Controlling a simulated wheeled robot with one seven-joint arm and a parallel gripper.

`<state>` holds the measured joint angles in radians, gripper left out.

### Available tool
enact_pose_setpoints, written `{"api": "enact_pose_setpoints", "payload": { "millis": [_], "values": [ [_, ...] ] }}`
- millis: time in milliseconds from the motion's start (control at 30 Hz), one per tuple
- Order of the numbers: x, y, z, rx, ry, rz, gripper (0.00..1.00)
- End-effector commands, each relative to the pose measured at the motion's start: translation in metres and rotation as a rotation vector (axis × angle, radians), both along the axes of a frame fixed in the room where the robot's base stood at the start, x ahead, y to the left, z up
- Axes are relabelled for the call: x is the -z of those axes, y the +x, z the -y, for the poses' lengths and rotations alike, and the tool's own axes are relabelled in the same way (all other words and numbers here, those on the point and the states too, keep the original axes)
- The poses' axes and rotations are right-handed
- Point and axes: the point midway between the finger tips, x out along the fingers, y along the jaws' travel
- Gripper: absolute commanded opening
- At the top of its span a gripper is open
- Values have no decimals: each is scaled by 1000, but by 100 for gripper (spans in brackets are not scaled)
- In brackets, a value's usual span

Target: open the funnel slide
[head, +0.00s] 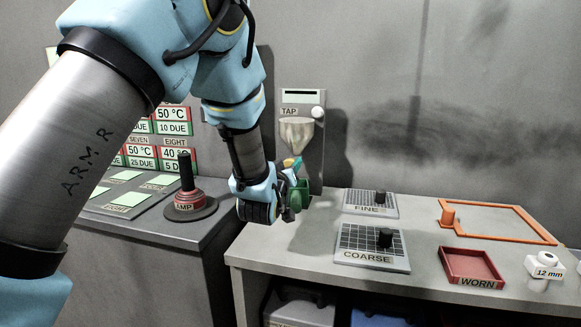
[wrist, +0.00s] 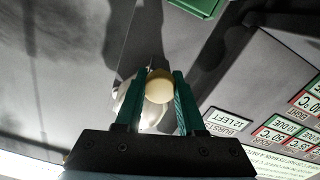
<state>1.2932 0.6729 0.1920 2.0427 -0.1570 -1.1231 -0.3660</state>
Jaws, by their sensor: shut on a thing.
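The funnel (head: 296,129) is a pale, translucent cone on the grey panel marked TAP. It also shows in the wrist view (wrist: 124,104), partly behind my fingers. My gripper (head: 291,166) is just below the funnel. In the wrist view its two teal fingers (wrist: 160,95) are shut on a round cream knob (wrist: 159,87) at the funnel's outlet, which looks like the slide's knob. The slide plate itself is hidden, so I cannot tell how far it is drawn.
On the bench, right of my gripper, are the FINE sieve (head: 360,204), the COARSE sieve (head: 365,258), an orange frame (head: 490,205), a red WORN tray (head: 474,252) and a white 12 mm piece (head: 545,263). A red-based AMP lever (head: 187,195) stands at left.

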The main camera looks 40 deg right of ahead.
Motion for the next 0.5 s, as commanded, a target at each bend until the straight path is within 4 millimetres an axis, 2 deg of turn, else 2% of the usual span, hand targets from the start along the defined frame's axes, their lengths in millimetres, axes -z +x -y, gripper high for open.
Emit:
{"api": "enact_pose_setpoints", "payload": {
  "millis": [200, 467, 500],
  "values": [
    [1, -11, -19, -1, -4, 1, 0],
    [-1, -12, -19, -1, -1, 2, 0],
    [-1, -11, -19, -1, -1, 2, 43]
  ]
}}
